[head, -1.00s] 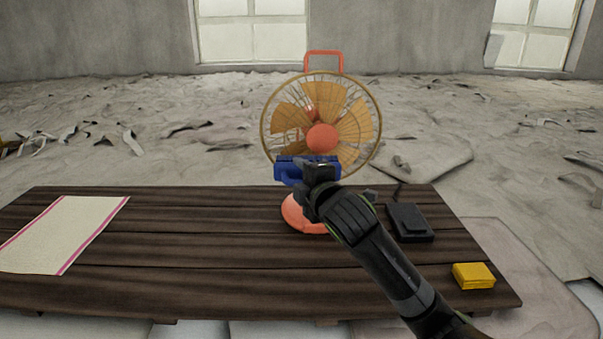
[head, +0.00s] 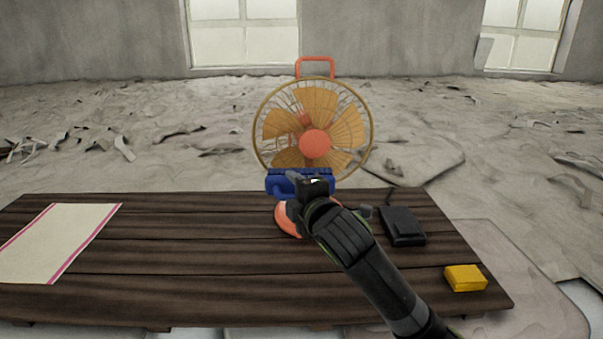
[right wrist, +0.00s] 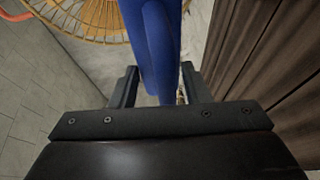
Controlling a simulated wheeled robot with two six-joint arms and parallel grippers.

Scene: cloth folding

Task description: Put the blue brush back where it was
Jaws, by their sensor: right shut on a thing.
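The blue brush (head: 283,187) is held up in front of the lower part of the fan, above the table. My right gripper (head: 308,186) is shut on it. In the right wrist view the blue brush (right wrist: 154,45) runs up from between the two fingers of my right gripper (right wrist: 158,88). Part of the brush is hidden behind the gripper in the head view. My left gripper is in neither view.
An orange fan (head: 314,144) stands on the dark wooden table (head: 180,255), close behind the brush. A black box (head: 403,226) and a yellow block (head: 465,278) lie to the right. A cream cloth with pink edges (head: 58,242) lies flat at the left.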

